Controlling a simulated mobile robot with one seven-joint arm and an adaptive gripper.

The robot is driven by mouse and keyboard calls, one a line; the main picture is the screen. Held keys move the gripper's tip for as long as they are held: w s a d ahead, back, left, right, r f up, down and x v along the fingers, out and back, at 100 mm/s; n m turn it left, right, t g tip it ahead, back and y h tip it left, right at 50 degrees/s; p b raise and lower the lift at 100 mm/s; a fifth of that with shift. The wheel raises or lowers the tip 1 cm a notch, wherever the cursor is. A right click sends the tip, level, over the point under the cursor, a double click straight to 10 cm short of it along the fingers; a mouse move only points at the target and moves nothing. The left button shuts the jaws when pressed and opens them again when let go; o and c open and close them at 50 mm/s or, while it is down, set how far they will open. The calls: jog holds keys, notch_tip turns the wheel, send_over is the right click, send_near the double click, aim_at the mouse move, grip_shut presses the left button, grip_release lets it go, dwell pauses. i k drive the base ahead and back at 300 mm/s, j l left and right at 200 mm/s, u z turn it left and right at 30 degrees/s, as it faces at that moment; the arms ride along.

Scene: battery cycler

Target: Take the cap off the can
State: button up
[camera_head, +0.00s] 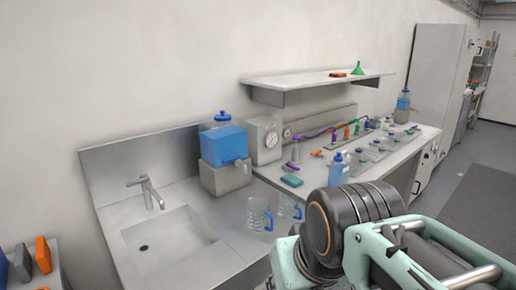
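A blue can-like container (223,145) with a small tap low on its right side stands on a grey block beside the sink. A dark blue cap (222,116) sits on its top. A second blue-grey container (402,107) with a blue cap (405,91) stands at the far end of the counter. A blue bottle (338,170) with a blue top stands nearer, at the counter's front. I cannot tell for sure which one is the can. My arm fills the lower right; my gripper is out of view.
Two clear jugs (259,214) with blue handles stand right of the sink (168,242). A grey dial device (264,139) is right of the blue container. A wall shelf (317,84) overhangs the counter. Floor (485,180) is clear at right.

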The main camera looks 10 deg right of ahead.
aim_at(338, 159)
jog(key=i+l+u, duration=0.1)
jog(key=i+l, duration=0.35)
jog(key=l, duration=0.25)
jog(key=i+l+u, duration=0.15)
jog(key=l, duration=0.25)
jog(key=i+l, duration=0.5)
jog(key=l, duration=0.2)
jog(key=i+l, duration=0.2)
jog(key=l, duration=0.15)
jog(key=i+l, duration=0.2)
jog(key=l, duration=0.2)
jog(key=i+l, duration=0.2)
jog(key=l, duration=0.2)
jog(key=i+l, duration=0.1)
jog(key=l, duration=0.2)
jog(key=i+u, duration=0.1)
